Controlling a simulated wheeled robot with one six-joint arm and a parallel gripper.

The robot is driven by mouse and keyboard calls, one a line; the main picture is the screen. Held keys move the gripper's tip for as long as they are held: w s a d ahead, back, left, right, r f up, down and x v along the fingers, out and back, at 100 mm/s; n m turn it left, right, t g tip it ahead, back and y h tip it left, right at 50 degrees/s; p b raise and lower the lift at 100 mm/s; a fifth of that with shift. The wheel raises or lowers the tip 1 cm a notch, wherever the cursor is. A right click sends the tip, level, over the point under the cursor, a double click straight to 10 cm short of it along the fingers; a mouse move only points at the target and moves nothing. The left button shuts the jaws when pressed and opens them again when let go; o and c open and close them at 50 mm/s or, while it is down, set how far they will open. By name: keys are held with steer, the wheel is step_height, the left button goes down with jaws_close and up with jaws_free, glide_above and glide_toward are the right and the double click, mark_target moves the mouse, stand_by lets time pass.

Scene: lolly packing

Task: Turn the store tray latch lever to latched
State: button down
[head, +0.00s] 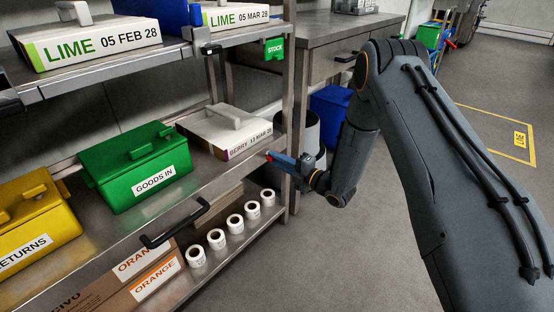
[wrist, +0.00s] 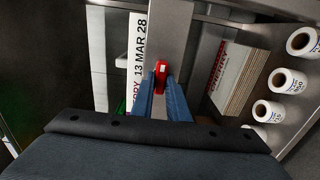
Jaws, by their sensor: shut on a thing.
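A small red lever (head: 268,156) sits at the front edge of the middle shelf, near its right end. In the wrist view the red lever (wrist: 161,72) shows between my blue fingertips, against a grey metal bar. My gripper (head: 280,159) is shut on it, reaching in from the right; it also shows in the wrist view (wrist: 161,86). The fingers hide part of the lever, and I cannot tell its latch position. Behind it on the shelf is a white lidded box (head: 223,132) labelled BERRY 13 MAR 28.
A green GOODS IN box (head: 135,165) and a yellow RETURNS box (head: 35,225) stand left on the middle shelf (head: 110,240). A black handle (head: 172,224) juts from its front edge. Several label rolls (head: 235,224) and ORANGE cartons (head: 155,278) are below.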

stand_by(0.5)
steer(key=c, duration=1.7)
jaws_free()
steer(key=p+v, duration=0.1)
steer(key=v, duration=0.6)
steer(key=shift+s+d, duration=0.25)
steer(key=shift+d, duration=0.1)
